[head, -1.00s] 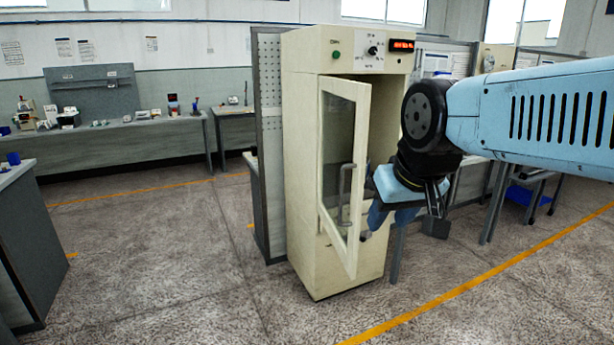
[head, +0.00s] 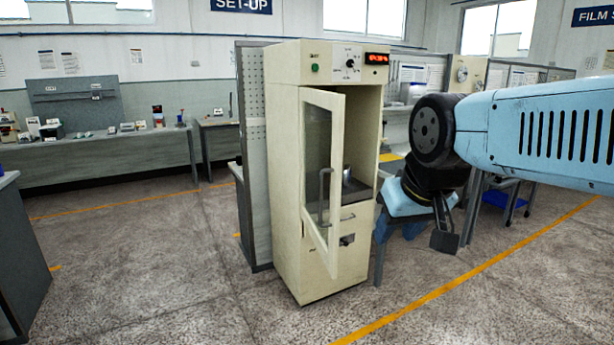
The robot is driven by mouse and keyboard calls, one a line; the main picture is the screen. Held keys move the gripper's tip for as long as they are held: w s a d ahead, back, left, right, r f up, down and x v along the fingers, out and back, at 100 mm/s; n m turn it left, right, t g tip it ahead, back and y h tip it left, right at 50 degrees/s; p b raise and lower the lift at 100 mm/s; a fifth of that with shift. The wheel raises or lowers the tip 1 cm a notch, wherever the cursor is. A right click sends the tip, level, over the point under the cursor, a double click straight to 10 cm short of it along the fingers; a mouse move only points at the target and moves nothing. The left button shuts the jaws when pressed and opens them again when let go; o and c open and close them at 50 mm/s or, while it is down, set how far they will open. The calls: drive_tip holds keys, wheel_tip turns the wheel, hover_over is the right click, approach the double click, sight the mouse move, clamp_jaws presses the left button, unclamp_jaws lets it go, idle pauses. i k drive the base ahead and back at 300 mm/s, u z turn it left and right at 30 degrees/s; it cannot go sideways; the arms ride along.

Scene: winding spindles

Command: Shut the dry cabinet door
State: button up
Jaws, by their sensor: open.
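The dry cabinet (head: 283,190) is a tall cream cabinet with a green button, a dial and a red display on top. Its door (head: 337,185), a cream frame with a glass pane and a grey bar handle (head: 324,195), stands open. It is hinged on the left, its free edge swung out toward me. The dark opening shows right of the door, with a grey shelf or tray inside. My gripper (head: 443,230) hangs to the right of the cabinet, pointing down, apart from the door in the picture. It is open and holds nothing visible; part of it is hidden behind my wrist.
A perforated grey panel (head: 252,150) stands against the cabinet's left side. A long workbench (head: 110,150) with small items runs along the back left. A grey cabinet (head: 22,260) is at the left edge. The floor in front is clear, crossed by a yellow line (head: 470,271).

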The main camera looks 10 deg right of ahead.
sight(335, 102)
drive_tip(key=i, duration=0.9)
drive_tip(key=u, duration=0.2)
drive_tip(key=k, duration=0.9)
drive_tip(key=z, duration=0.2)
drive_tip(key=i, duration=0.9)
drive_tip(key=z, duration=0.05)
